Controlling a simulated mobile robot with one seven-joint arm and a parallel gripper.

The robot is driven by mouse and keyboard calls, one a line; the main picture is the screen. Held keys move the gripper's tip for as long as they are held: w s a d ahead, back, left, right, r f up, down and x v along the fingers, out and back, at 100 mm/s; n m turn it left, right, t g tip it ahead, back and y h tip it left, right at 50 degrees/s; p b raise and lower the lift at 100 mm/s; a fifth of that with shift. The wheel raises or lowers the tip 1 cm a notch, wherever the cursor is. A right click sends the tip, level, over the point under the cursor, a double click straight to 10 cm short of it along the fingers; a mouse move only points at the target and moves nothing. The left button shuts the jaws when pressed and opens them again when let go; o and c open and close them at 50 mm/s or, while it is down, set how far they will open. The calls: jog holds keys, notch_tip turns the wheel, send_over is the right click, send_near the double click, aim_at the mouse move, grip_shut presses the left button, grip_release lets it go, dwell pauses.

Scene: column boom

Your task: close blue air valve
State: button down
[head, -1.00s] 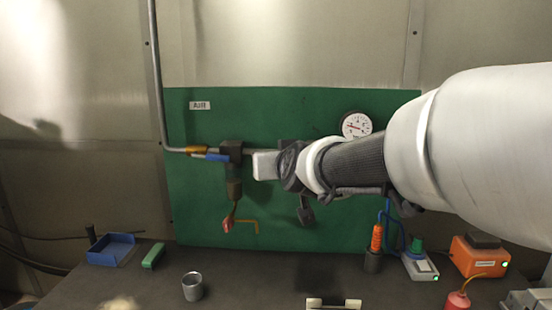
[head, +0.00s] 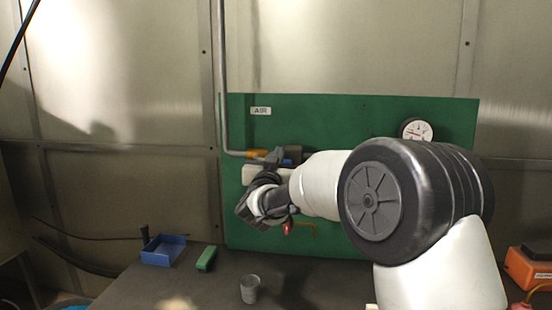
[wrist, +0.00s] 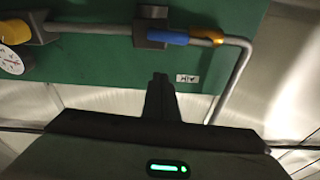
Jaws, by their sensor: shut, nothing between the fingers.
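The blue valve handle (wrist: 167,37) shows in the wrist view, which is upside down. It lies along the grey pipe, between a dark block and a yellow fitting (wrist: 206,34). My gripper (wrist: 160,77) is shut and empty, its dark fingers in front of the green board, apart from the handle in the picture. I cannot tell the depth between them. In the head view my arm covers most of the valve area; the yellow fitting (head: 257,153) shows at its left.
The green board (head: 360,110) carries an AIR label (head: 261,111) and a pressure gauge (head: 416,130). On the bench are a blue tray (head: 163,251), a green block (head: 206,258) and a grey cup (head: 249,289). An orange box (head: 528,267) stands at the right.

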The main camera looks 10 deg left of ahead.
jog(key=w+f+p, duration=0.1)
jog(key=w+f, duration=0.1)
jog(key=w, duration=0.4)
jog(key=shift+w+f, duration=0.15)
jog(key=shift+f, duration=0.2)
jog(key=shift+f, duration=0.15)
